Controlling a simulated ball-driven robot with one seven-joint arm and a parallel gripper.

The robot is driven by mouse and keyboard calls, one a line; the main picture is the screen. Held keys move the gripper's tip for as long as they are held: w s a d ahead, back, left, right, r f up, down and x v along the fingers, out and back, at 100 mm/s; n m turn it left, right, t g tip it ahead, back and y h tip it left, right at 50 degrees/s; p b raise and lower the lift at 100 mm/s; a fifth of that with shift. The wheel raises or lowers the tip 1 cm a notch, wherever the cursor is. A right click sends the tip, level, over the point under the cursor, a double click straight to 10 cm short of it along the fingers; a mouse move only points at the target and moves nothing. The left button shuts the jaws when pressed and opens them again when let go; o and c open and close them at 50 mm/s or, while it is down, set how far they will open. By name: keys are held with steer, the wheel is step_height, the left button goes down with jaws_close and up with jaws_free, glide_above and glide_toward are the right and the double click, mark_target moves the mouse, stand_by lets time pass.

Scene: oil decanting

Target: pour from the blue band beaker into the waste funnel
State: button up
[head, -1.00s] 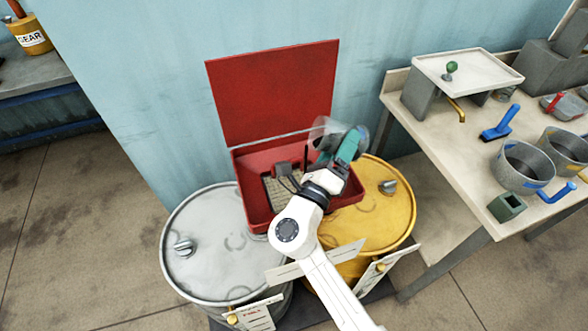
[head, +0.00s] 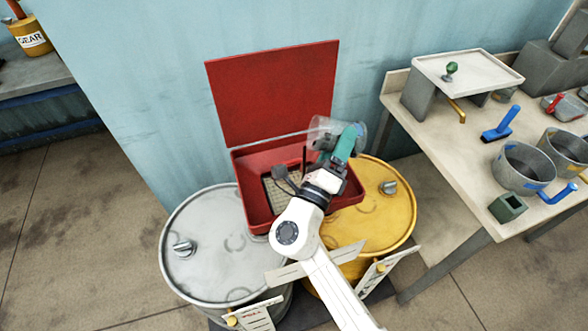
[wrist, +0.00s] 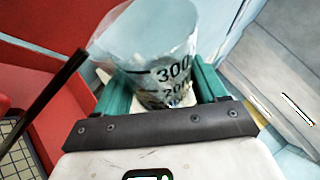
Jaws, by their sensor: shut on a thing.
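My gripper (head: 343,146) has teal fingers and is shut on a clear beaker (head: 324,128). In the wrist view the beaker (wrist: 150,38) sits between the two fingers and shows black 300 and 200 marks. It is tilted, and its wide mouth is away from the palm. No blue band shows, and I cannot tell how much liquid it holds. The waste funnel (head: 253,203) is a red open box with a raised lid (head: 270,95) and a pale grid inside. The beaker is over its back right part. My arm hides some of the box.
The funnel sits over a grey drum (head: 215,255) and a yellow drum (head: 375,225). A dark rod (wrist: 45,100) stands beside the beaker in the wrist view. The bench (head: 440,125) at right holds grey vessels, a blue-handled brush (head: 502,122) and a raised tray (head: 485,68).

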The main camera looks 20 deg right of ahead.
steer(key=shift+w+a+r+n+t+p, duration=0.2)
steer(key=shift+a+r+n+t+p, duration=0.25)
steer(key=shift+a+n, duration=0.3)
steer(key=shift+r+n+t+y, duration=0.2)
steer(key=shift+n+t+y, duration=0.1)
steer(key=shift+n+t, duration=0.35)
